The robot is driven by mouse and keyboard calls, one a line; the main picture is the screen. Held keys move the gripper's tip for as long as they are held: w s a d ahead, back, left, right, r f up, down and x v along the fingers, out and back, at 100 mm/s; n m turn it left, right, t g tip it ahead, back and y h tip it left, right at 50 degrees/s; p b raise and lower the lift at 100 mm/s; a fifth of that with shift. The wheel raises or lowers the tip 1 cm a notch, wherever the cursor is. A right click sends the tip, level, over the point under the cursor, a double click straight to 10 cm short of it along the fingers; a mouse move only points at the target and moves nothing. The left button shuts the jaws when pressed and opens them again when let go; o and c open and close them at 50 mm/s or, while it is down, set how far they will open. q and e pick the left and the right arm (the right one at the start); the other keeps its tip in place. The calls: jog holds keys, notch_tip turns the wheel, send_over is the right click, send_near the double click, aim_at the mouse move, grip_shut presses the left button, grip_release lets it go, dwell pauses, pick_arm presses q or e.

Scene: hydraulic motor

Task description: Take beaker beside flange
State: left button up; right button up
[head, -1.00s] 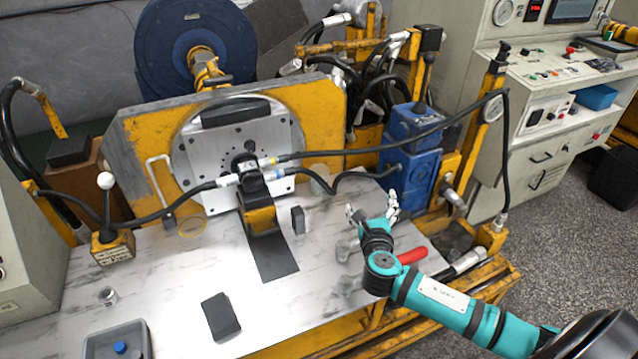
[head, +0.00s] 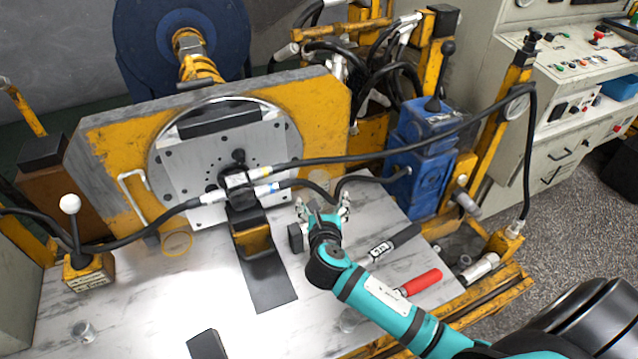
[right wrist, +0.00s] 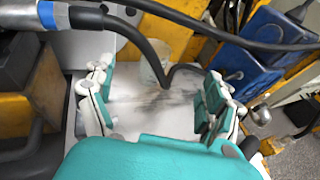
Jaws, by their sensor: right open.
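The flange (head: 185,150) is a round grey metal plate with bolt holes on the yellow frame. A clear glass beaker (head: 320,181) stands on the bench to the right of the flange, faint and partly hidden behind my right gripper and a hose. The beaker also shows in the right wrist view (right wrist: 155,70), beyond and between the fingers, with a black hose running beside it. My right gripper (head: 323,207) is open and empty, apart from the beaker, with its fingers pointing toward it. My left gripper is not in view.
Black hoses (head: 350,155) cross above the beaker area. A small dark block (head: 296,237) stands just left of my right gripper. A blue valve block (head: 420,150) is to the right. A red handle (head: 421,282) and a black tool (head: 395,243) lie on the bench.

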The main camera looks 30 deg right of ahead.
send_near(319, 173)
jog(key=b+x, duration=0.2)
jog(key=x, duration=0.4)
jog(key=shift+w+d+f, duration=0.1)
jog(key=shift+f, duration=0.05)
jog(key=shift+w+d+f, duration=0.1)
jog(key=shift+w+d, duration=0.05)
jog(key=shift+w, duration=0.2)
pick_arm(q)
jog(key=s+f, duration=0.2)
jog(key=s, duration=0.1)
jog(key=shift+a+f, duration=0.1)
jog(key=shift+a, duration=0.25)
pick_arm(e)
jog(key=c, duration=1.3)
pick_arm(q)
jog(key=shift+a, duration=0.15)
pick_arm(e)
jog(key=shift+c, duration=0.4)
